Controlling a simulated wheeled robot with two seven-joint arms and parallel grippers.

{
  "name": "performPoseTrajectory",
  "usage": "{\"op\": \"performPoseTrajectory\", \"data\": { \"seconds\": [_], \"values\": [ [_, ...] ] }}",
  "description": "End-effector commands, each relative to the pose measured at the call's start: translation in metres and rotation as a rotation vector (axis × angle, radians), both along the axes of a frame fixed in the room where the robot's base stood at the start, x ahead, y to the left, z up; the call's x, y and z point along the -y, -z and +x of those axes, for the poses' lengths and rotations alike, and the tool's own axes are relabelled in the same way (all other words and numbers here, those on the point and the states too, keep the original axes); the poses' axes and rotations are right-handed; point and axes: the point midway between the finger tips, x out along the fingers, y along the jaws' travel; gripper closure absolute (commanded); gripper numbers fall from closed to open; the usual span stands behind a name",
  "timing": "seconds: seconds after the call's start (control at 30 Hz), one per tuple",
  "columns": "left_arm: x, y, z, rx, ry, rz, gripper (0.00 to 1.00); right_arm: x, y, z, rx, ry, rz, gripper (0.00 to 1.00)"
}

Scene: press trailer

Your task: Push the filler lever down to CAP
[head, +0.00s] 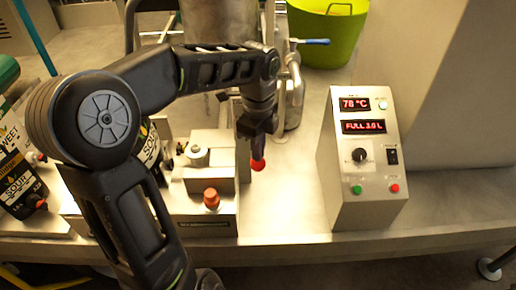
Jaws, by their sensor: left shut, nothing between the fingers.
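A red ball knob (257,166), which looks like the end of the filler lever, shows at the right side of the metal filler block (208,180). The lever's shaft is mostly hidden, and no CAP mark can be read. My left gripper (259,148) points down just above the red knob, shut and empty. Its tips overlap the knob's top in the picture; I cannot tell if they touch. An orange-red knob (211,198) stands upright at the front of the block. My right gripper is out of view.
A control box (361,170) with "78 °C" and "FULL 3.0 L" displays stands at the right. A steel tank (217,22) and a lime tub (328,30) are behind. The bench between knob and control box is clear.

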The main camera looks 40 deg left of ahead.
Motion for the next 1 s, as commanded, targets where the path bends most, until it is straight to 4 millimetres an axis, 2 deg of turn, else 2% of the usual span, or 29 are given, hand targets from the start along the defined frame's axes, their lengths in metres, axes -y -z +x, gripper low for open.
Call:
{"op": "performPoseTrajectory", "data": {
  "seconds": [0.17, 0.57, 0.67, 1.0],
  "values": [
    [-0.002, 0.01, 0.002, 0.0, 0.0, 0.001, 1.0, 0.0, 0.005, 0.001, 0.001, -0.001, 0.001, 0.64],
    [-0.002, 0.006, 0.002, 0.0, 0.0, 0.001, 1.0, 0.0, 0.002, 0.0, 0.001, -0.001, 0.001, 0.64],
    [-0.002, -0.001, 0.002, 0.0, 0.0, 0.001, 1.0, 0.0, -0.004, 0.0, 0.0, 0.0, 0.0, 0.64],
    [-0.002, -0.046, 0.002, 0.0, 0.0, 0.001, 1.0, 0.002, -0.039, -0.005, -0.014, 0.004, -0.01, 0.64]
  ]
}}
